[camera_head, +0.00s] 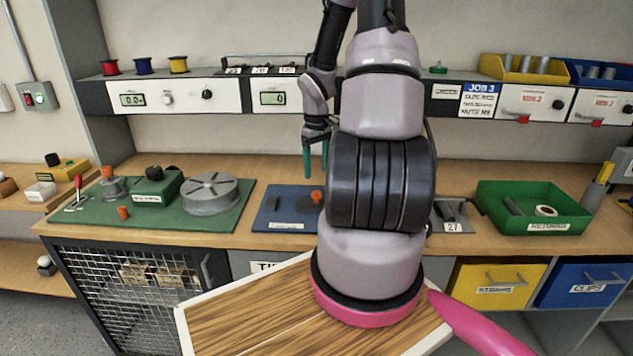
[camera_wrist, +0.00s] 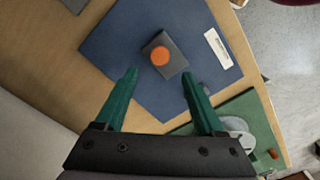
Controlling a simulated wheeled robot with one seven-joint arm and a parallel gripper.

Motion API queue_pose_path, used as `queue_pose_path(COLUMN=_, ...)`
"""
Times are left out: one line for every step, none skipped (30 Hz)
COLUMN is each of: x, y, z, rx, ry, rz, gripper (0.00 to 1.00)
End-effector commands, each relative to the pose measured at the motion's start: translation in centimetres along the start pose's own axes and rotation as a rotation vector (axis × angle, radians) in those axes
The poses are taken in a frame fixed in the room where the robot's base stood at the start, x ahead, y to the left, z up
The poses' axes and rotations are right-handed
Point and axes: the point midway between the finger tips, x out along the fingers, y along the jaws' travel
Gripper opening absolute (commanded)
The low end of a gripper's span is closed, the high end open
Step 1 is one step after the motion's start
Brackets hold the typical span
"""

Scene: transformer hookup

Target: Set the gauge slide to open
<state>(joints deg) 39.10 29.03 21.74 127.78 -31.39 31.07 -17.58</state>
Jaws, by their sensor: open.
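A blue plate (camera_head: 268,218) lies on the workbench, with a dark block and an orange knob (camera_head: 317,197) on it. I take this to be the gauge slide; its label is too small to read. In the wrist view the orange knob (camera_wrist: 160,56) sits on a dark grey block (camera_wrist: 176,64) on the blue plate (camera_wrist: 120,45). My gripper (camera_head: 316,172) has green fingers and hangs above the plate. In the wrist view my gripper (camera_wrist: 159,77) is open and empty, its fingertips apart on either side below the knob. My arm hides the plate's right side in the head view.
A green board (camera_head: 235,222) with a round grey dial (camera_head: 211,193), a green box and a red-handled lever stands to the left. A green tray (camera_head: 560,228) is at the right. A shelf with meters (camera_head: 175,97) runs behind, above the bench.

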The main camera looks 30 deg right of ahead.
Motion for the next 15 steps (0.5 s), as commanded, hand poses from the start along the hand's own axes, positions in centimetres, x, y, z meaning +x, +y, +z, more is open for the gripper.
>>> queue_pose_path(x=-0.9, y=0.1, z=0.0, rx=0.002, ry=0.002, rz=0.002, gripper=0.71)
queue_pose_path(x=-1.3, y=0.1, z=0.0, rx=0.002, ry=0.002, rz=0.003, gripper=0.71)
queue_pose_path(x=-1.8, y=0.1, z=0.0, rx=0.002, ry=0.001, rz=0.002, gripper=0.71)
queue_pose_path(x=-2.1, y=0.1, z=0.0, rx=0.001, ry=0.001, rz=0.001, gripper=0.71)
queue_pose_path(x=-2.4, y=0.1, z=0.0, rx=0.001, ry=0.001, rz=0.001, gripper=0.71)
queue_pose_path(x=-2.6, y=0.0, z=0.0, rx=0.002, ry=0.000, rz=0.001, gripper=0.71)
queue_pose_path(x=-2.8, y=0.0, z=0.0, rx=0.001, ry=0.000, rz=0.001, gripper=0.71)
queue_pose_path(x=-2.9, y=0.0, z=0.0, rx=0.000, ry=0.000, rz=0.000, gripper=0.71)
queue_pose_path(x=-3.0, y=0.0, z=0.0, rx=-0.001, ry=0.000, rz=0.000, gripper=0.71)
queue_pose_path(x=-3.0, y=0.0, z=0.0, rx=-0.001, ry=0.000, rz=0.000, gripper=0.71)
queue_pose_path(x=-3.0, y=0.0, z=0.0, rx=-0.001, ry=-0.001, rz=0.000, gripper=0.71)
queue_pose_path(x=-3.0, y=0.0, z=0.0, rx=-0.001, ry=-0.001, rz=0.000, gripper=0.71)
queue_pose_path(x=-3.0, y=0.0, z=0.0, rx=-0.001, ry=-0.001, rz=-0.001, gripper=0.71)
queue_pose_path(x=-3.0, y=0.0, z=0.0, rx=-0.001, ry=-0.001, rz=-0.001, gripper=0.71)
queue_pose_path(x=-3.0, y=0.0, z=0.0, rx=-0.001, ry=-0.001, rz=0.000, gripper=0.71)
